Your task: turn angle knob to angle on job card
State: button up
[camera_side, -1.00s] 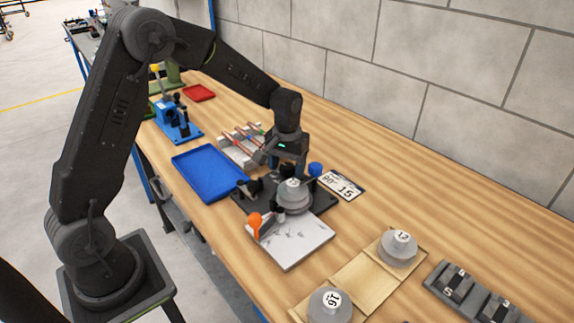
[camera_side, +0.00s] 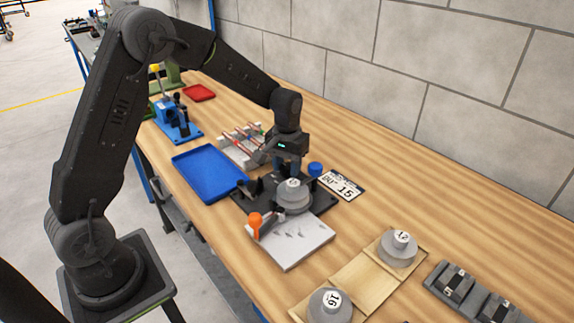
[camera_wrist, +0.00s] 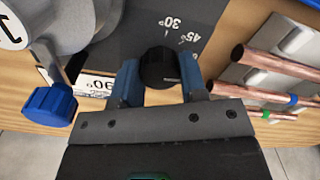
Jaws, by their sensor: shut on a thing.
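The black angle knob (camera_wrist: 159,68) sits between the two blue fingers of my gripper (camera_wrist: 158,84) in the wrist view. The fingers are shut on it. Angle marks, with 45° and 30° readable, show on the dark plate (camera_wrist: 205,18) beside the knob; I cannot tell exactly where the knob points. In the side view my gripper (camera_side: 288,167) is low over the back of the dark bender base (camera_side: 322,204), and the knob is hidden.
A grey round former (camera_side: 293,197) stands on the bender close to my gripper. A blue knob (camera_side: 315,169) and an orange-tipped lever (camera_side: 255,220) stick up nearby. Copper tubes (camera_wrist: 262,62) lie on a rack beside my gripper. A blue tray (camera_side: 209,172) lies to the left.

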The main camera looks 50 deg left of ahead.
aim_at(287, 166)
jog(key=m, duration=0.4)
jog(key=shift+m, duration=1.8)
jog(key=o, duration=0.9)
jog(key=shift+o, duration=0.2)
jog(key=shift+r, duration=0.1)
notch_tip(287, 166, up, 14)
